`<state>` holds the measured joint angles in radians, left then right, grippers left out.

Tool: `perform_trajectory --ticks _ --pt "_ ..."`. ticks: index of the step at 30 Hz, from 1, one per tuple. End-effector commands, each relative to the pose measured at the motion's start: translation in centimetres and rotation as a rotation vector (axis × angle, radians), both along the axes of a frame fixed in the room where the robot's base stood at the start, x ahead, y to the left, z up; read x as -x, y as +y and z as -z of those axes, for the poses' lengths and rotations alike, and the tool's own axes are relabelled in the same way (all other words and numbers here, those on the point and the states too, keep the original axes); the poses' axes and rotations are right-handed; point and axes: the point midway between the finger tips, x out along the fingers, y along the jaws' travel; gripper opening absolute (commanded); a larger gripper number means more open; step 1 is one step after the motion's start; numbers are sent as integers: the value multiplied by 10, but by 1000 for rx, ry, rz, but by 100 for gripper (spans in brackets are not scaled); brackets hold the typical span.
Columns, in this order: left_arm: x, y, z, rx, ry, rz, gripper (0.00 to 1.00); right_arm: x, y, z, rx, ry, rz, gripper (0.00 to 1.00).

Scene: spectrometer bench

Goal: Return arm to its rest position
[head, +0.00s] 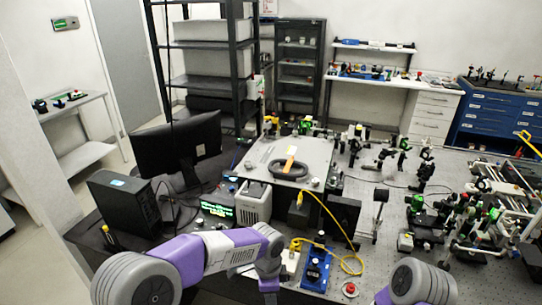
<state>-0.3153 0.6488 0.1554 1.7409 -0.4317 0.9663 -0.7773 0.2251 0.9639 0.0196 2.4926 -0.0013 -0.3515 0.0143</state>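My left arm comes in from the lower left, grey and purple, and bends downward near the bottom middle. Its far end runs out of the bottom of the head view, so my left gripper does not show. Only a grey and purple piece of my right arm shows at the bottom right, and my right gripper is out of view. The arm passes in front of the optical bench (390,262). A blue device (316,270) stands on the bench just right of the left arm's bend.
A black monitor (178,147), a black computer box (124,203) and a white-grey box (253,204) stand behind the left arm. A yellow cable (345,237) loops by the blue device. A red button (350,288) sits near the front. Optical mounts (480,215) crowd the right.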

Motion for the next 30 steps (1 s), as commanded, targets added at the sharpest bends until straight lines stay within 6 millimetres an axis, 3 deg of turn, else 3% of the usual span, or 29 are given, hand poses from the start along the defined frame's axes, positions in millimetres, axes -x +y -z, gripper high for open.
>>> perform_trajectory --ticks 1,11,18,24,30 --pt "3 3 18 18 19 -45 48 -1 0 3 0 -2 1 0" --pt "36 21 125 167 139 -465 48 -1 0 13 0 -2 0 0" --pt "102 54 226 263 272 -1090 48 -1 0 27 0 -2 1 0" --pt "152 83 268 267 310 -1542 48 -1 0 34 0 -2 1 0" --pt "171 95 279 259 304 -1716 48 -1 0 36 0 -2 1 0"
